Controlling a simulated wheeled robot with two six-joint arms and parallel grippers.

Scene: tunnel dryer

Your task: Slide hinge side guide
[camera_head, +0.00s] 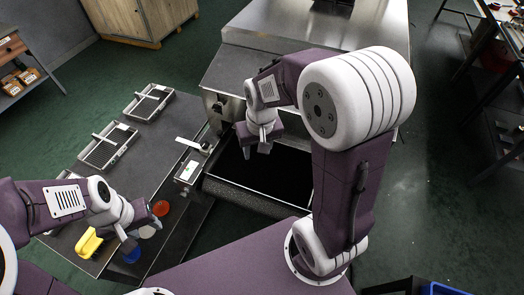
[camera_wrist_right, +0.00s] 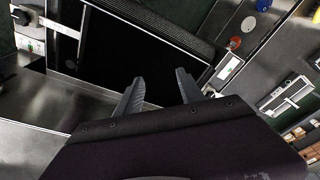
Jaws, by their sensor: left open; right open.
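The dryer's dark bed (camera_head: 262,172) has a pale metal edge and lies below my right gripper (camera_head: 258,150). It also shows in the right wrist view (camera_wrist_right: 120,50), beyond the fingertips. A pale bar along the bed's left side in that view (camera_wrist_right: 60,28) may be the side guide; I cannot tell which part is the hinge side guide. My right gripper (camera_wrist_right: 160,88) is open and empty, with its fingers spread. My left gripper (camera_head: 145,225) is open above the left table, close to coloured discs, and holds nothing visible.
Framed trays (camera_head: 107,146) lie on the grey left table (camera_head: 145,160). A yellow object (camera_head: 88,242) and orange (camera_head: 160,208) and blue (camera_head: 132,254) discs sit near my left gripper. A small control box (camera_head: 188,172) stands beside the bed. The metal dryer housing (camera_head: 235,75) rises behind.

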